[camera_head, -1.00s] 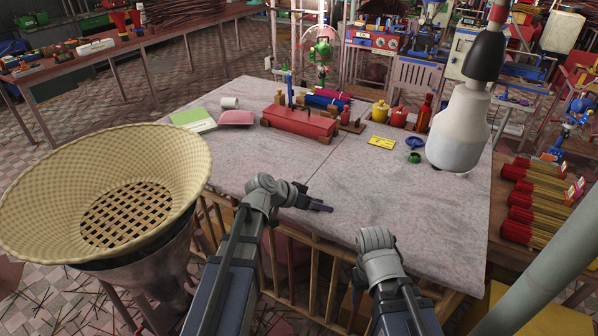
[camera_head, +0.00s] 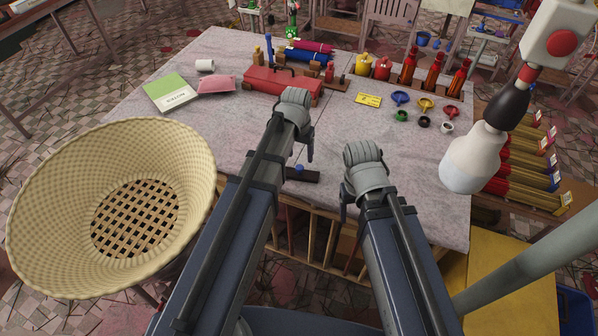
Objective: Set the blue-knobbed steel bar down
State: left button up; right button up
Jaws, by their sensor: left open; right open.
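The blue-knobbed steel bar (camera_head: 306,176) appears as a short dark bar lying flat near the front edge of the grey table (camera_head: 225,135), with a small blue knob (camera_head: 299,168) on top. Its left end is partly hidden by my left arm. My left gripper (camera_head: 308,150) is open, just beyond the bar in the picture and apart from it as far as I can see. My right gripper (camera_head: 344,211) is open and empty by the table's front edge, right of the bar. Its fingers are small and partly hidden by the wrist.
A red box (camera_head: 283,84), blue and magenta rolls, bottles and small coloured funnels stand toward the back. A green-and-white book (camera_head: 171,92) lies at the left. A woven basket (camera_head: 50,200) stands front left. A white bottle shape (camera_head: 470,160) is at right. The table's middle is bare.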

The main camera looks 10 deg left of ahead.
aim_at(299, 167)
pick_arm(q)
notch_tip(299, 167, down, 2)
jog(key=shift+w+f+b, duration=0.15)
jog(key=shift+f+b, duration=0.05)
jog(key=shift+b, duration=0.7)
notch_tip(299, 167, down, 5)
jog(key=b, duration=0.5)
jog(key=shift+a+f, duration=0.1)
grip_shut()
dwell(0.6)
